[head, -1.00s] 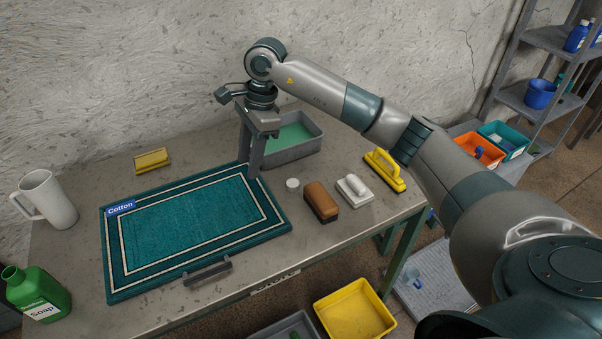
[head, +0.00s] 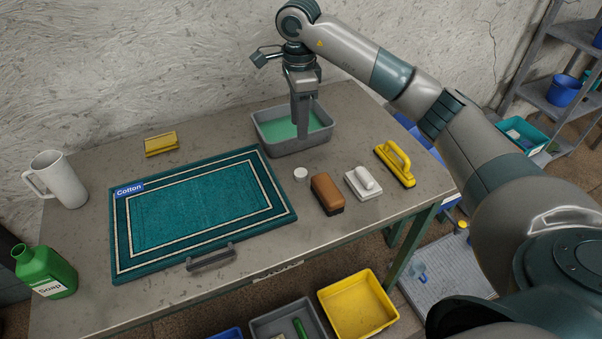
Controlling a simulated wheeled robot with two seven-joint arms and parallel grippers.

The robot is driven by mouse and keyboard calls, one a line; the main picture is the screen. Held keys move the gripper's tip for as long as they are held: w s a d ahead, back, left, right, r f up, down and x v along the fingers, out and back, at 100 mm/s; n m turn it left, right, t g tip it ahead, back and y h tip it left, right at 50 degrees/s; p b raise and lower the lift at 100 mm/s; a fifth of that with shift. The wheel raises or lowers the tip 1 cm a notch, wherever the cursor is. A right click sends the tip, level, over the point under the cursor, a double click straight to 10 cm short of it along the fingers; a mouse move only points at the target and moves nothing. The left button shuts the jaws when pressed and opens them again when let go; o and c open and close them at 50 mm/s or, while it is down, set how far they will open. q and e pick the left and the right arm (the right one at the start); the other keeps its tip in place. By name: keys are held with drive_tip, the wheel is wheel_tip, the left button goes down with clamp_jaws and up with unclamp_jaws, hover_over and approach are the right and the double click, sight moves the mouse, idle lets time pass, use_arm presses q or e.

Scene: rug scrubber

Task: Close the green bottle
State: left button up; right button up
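The green bottle (head: 45,272), labelled Soap, stands upright at the left front corner of the table. Its neck is open, with no cap on it. A small round white cap (head: 300,174) lies on the table between the rug board and the brown brush. My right gripper (head: 302,135) points down over the grey basin of green liquid, behind the cap and apart from it. Its fingers overlap in this view, so their gap is hidden; I see nothing held. My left gripper is not in view.
A teal rug on a board (head: 205,212) labelled Cotton fills the table's middle. The grey basin (head: 285,147), brown brush (head: 327,192), white brush (head: 363,184) and yellow brush (head: 396,165) are to the right. A white jug (head: 62,182) stands behind the bottle.

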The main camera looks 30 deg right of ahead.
drive_tip(key=p, duration=0.4)
hover_over(301, 172)
drive_tip(key=f, duration=1)
drive_tip(key=shift+a, duration=0.2)
drive_tip(key=shift+w+f, duration=0.1)
drive_tip(key=shift+f, duration=0.45)
drive_tip(key=shift+f+p, duration=0.65)
wheel_tip(301, 172, down, 3)
drive_tip(key=shift+d+r+p, duration=0.1)
drive_tip(key=shift+d+p, duration=0.05)
drive_tip(key=shift+p, duration=0.65)
drive_tip(key=shift+f, duration=0.55)
drive_tip(key=c, duration=0.8)
